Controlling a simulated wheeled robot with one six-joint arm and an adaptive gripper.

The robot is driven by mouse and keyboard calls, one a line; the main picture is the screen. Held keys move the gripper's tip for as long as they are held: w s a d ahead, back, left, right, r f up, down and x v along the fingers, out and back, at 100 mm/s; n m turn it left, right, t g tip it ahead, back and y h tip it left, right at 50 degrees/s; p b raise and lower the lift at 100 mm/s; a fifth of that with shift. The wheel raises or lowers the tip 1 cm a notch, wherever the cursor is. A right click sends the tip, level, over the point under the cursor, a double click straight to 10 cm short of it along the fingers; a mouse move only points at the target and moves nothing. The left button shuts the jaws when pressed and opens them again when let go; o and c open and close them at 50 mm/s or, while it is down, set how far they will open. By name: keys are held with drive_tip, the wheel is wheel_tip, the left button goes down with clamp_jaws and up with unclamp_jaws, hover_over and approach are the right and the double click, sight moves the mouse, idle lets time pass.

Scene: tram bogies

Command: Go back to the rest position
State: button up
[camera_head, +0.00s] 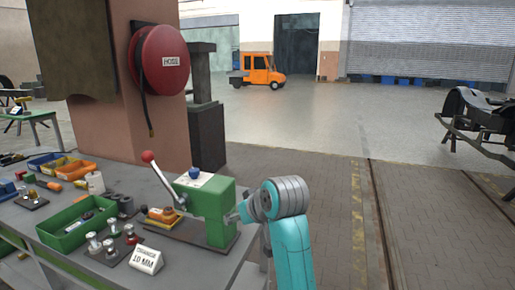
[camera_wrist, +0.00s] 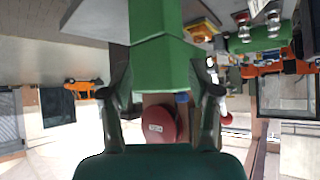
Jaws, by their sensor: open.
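My gripper (camera_head: 236,215) is at the right side of the green press (camera_head: 209,207), at the right end of the workbench. My teal arm with its grey wrist comes up from the bottom of the head view. In the wrist view, which looks upside down, my gripper (camera_wrist: 160,95) has its two dark fingers spread apart. The green press body (camera_wrist: 160,62) fills the space between and beyond them. I cannot tell whether a finger touches it. The press has a lever with a red knob (camera_head: 148,156) and a blue knob (camera_head: 194,173) on top.
The workbench (camera_head: 195,262) holds a green tray (camera_head: 77,225), several metal pieces and a white "CHANGE 10 MM" sign (camera_head: 147,260). A red hose reel (camera_head: 160,60) hangs on a pillar behind. Open floor lies to the right, with a bogie (camera_head: 475,115) and an orange truck (camera_head: 260,70) farther off.

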drive_tip(key=s+d+f+m+t+h, duration=0.1)
drive_tip(key=s+d+f, duration=0.25)
drive_tip(key=f, duration=0.55)
drive_tip(key=s+d+f+m+t, duration=0.1)
drive_tip(key=s+d+f, duration=0.25)
drive_tip(key=f, duration=0.45)
drive_tip(key=s+d+f+m+h, duration=0.1)
drive_tip(key=s+d+f, duration=0.25)
drive_tip(key=f, duration=0.55)
drive_tip(key=s+d+f+m+t, duration=0.1)
drive_tip(key=s+d+f, duration=0.15)
drive_tip(key=s, duration=0.25)
drive_tip(key=s+d+f, duration=0.1)
drive_tip(key=s+f, duration=0.2)
drive_tip(key=s, duration=0.2)
drive_tip(key=s+d+f+m+t+h, duration=0.1)
drive_tip(key=s+d, duration=0.2)
drive_tip(key=s, duration=0.7)
drive_tip(key=s+d+f+t+h, duration=0.1)
drive_tip(key=s+d, duration=0.3)
drive_tip(key=s, duration=0.7)
drive_tip(key=s+d+r, duration=0.1)
drive_tip(key=s+r, duration=0.4)
drive_tip(key=s, duration=0.2)
drive_tip(key=s+r+m+t+h, duration=0.1)
drive_tip(key=s+r, duration=0.4)
drive_tip(key=s, duration=0.3)
drive_tip(key=shift+s+d+t, duration=0.2)
drive_tip(key=shift+d+t, duration=0.1)
drive_tip(key=shift+d, duration=0.05)
